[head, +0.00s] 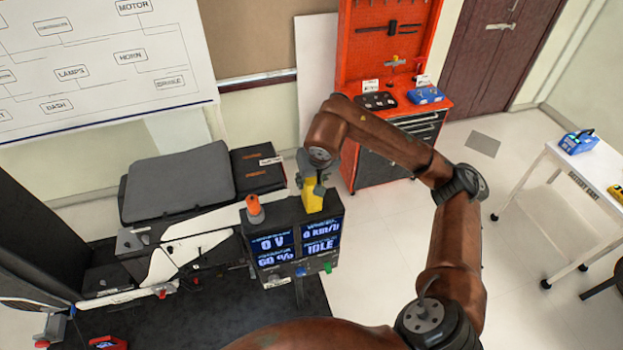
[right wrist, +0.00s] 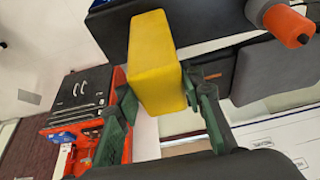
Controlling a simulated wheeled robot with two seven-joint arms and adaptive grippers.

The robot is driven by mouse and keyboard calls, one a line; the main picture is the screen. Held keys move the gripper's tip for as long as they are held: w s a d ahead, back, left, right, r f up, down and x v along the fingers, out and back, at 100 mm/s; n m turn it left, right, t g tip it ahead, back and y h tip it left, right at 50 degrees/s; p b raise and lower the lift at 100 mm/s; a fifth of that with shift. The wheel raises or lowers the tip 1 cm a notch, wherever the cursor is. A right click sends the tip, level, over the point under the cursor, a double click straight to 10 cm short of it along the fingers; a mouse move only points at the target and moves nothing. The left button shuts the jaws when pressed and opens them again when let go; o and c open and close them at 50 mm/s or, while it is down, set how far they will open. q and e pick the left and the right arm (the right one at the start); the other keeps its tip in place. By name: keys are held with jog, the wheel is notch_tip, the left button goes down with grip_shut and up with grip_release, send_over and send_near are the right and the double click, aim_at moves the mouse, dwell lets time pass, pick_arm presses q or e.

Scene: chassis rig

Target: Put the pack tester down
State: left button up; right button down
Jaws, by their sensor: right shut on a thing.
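The pack tester, a plain yellow block (head: 313,199), is in my right gripper (head: 314,184), which is shut on it. In the right wrist view the yellow block (right wrist: 156,55) sits between the two green fingers (right wrist: 165,98). In the head view it appears upright at the top edge of the dark display box (head: 296,243). I cannot tell whether it touches the box. The gripper partly hides its upper end. My left gripper is not in view.
An orange-topped knob (head: 255,208) stands beside the yellow block on the display box. A dark seat (head: 178,182) lies behind. The red tool cabinet (head: 345,140) stands at the back. A white table (head: 577,170) with a blue case (head: 578,142) is at right, with clear floor between.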

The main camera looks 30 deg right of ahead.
jog(key=shift+f, duration=0.1)
jog(key=c, duration=1.7)
grip_release()
jog(key=shift+f, duration=0.1)
jog(key=shift+c, duration=0.2)
jog(key=o, duration=0.4)
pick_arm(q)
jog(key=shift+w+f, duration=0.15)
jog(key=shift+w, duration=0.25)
pick_arm(e)
jog(key=shift+o, duration=0.2)
jog(key=shift+r, duration=0.25)
jog(key=shift+s+r, duration=0.1)
jog(key=shift+r, duration=0.25)
pick_arm(q)
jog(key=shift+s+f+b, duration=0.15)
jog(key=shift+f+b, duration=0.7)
jog(key=shift+b, duration=0.15)
pick_arm(e)
jog(key=v, duration=1.1)
jog(key=shift+s, duration=0.2)
